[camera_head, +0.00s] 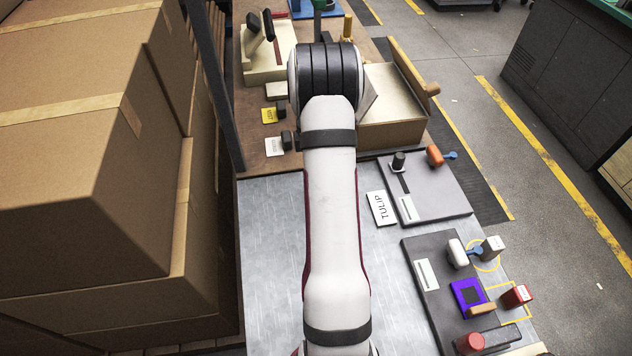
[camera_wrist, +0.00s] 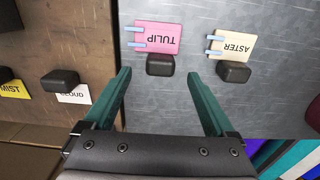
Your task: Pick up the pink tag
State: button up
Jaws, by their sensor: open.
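In the wrist view, the pink tag (camera_wrist: 158,38) lies on a grey metal surface. It reads TULIP, upside down in this view, and two light blue strips show at its left side. A dark block (camera_wrist: 160,66) sits against its lower edge. My gripper (camera_wrist: 157,75) is open and empty, its two green fingers on either side of the dark block, with the pink tag just beyond the fingertips. The height of the fingers above the surface is hard to tell. In the head view, my arm hides the gripper, and the pink tag is not visible.
A cream ASTER tag (camera_wrist: 233,45) with its own dark block (camera_wrist: 233,72) lies to the right. A yellow MIST tag (camera_wrist: 8,88) and white CLOUD tag (camera_wrist: 74,94) lie left. A white TULIP card (camera_head: 381,208) sits beside a grey board (camera_head: 440,195). Cardboard boxes (camera_head: 75,170) stand left.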

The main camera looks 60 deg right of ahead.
notch_tip(320, 180, down, 5)
jog(key=shift+a+f, duration=0.1)
grip_shut()
dwell(0.4)
